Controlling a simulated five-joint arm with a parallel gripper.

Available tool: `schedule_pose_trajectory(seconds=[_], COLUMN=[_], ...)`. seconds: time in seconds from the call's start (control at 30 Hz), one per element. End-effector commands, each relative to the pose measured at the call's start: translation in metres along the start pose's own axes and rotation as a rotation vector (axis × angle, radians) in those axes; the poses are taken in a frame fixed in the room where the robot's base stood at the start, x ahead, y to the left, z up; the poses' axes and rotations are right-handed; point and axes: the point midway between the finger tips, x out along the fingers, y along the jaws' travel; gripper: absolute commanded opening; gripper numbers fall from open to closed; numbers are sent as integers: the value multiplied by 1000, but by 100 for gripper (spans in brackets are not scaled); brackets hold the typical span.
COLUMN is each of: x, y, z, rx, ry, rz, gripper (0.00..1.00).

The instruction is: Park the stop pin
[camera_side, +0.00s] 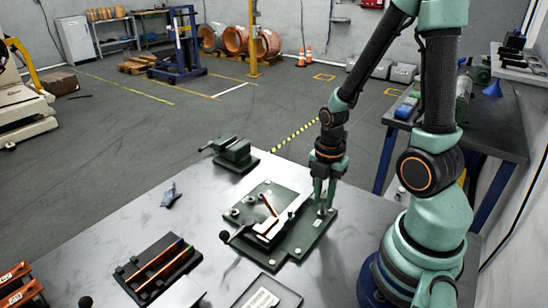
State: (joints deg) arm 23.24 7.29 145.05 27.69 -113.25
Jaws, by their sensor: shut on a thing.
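My gripper (325,202) points down over the right corner of a dark green fixture plate (300,240) on the grey metal table. Its fingers are shut on a small, pale metal pin (321,211), which I take for the stop pin. The pin is upright at the plate's corner; I cannot tell whether its lower end is seated in the plate or just above it. A lever with a black knob (226,236) sticks out at the fixture's left.
A green vise (232,152) stands behind the fixture. A dark rack (140,283) with coloured rods and a shallow tray (283,296) are at the front. The table's left-middle is mostly clear.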

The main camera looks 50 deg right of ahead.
Motion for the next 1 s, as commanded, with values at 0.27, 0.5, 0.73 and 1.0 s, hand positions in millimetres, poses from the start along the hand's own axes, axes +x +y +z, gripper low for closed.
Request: schedule_pose_trajectory(seconds=[0.27,0.5,0.73,1.0], x=[3,6,8,11], y=[0,0,0,0], z=[0,0,0,0], rx=[0,0,0,0], ry=[0,0,0,0], rz=[1,0,0,1], gripper=[0,0,0,0])
